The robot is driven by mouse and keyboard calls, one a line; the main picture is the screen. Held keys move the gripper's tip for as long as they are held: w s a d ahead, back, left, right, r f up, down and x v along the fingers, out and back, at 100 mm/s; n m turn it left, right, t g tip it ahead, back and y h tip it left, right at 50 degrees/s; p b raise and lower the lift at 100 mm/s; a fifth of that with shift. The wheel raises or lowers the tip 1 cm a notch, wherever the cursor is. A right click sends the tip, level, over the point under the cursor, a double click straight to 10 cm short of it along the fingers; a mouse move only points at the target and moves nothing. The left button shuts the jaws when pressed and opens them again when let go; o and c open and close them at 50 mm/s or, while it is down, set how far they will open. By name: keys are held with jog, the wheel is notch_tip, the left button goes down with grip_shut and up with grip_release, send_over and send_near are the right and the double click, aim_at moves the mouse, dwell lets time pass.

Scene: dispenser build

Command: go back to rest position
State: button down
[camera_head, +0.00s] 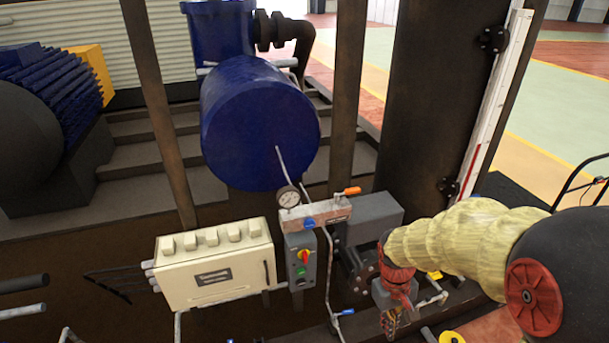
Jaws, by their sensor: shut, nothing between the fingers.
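My arm, in a pale yellow sleeve, enters from the right edge in the head view and reaches left. My gripper (391,323) hangs at its end, below a red wrist part, pointing down near the lower edge of the view. Its fingers are shut and hold nothing. It is in front of the dark pump-like assembly and to the right of the small control box. The fingertips are small and partly lost against the dark background.
A cream junction box (215,265), a grey control box (301,270) with a red-yellow switch, and a pressure gauge (288,197) stand left of my gripper. Behind are a blue tank (258,125), dark upright posts (343,90) and a thick dark column (425,100). Yellow-handled valves (435,275) sit close right.

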jog(key=s+r+m+t, duration=0.1)
jog(key=s+r+t, duration=0.1)
jog(key=s+r, duration=0.2)
jog(key=s+a+r+m+t, duration=0.1)
jog(key=s+r, duration=0.3)
jog(key=r, duration=0.6)
jog(key=s+a+r+t+y, duration=0.1)
jog(key=s+r+t, duration=0.2)
jog(key=s+r, duration=0.2)
notch_tip(320, 180, up, 2)
jog(key=shift+a+r+m+t, duration=0.1)
jog(key=shift+a+m+t, duration=0.15)
jog(key=shift+m+t, duration=0.15)
